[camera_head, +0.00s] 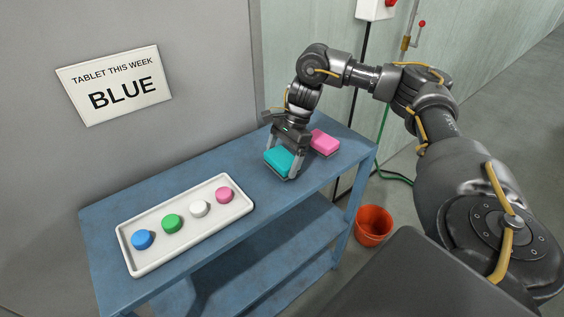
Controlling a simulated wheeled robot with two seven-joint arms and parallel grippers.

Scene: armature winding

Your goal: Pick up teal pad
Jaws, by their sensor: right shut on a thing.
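The teal pad (279,160) is a small block at the right part of the blue table, beside a pink pad (324,143). My right gripper (284,156) reaches down over the teal pad with a finger on each side and is shut on it. The pad is at or very near the table top; I cannot tell whether it is lifted. My left gripper is not in view.
A white tray (186,253) on the blue table (240,228) holds blue, green, white and pink tablets. A wall sign (121,84) reads "TABLET THIS WEEK BLUE". An orange bucket (373,226) stands on the floor right of the table.

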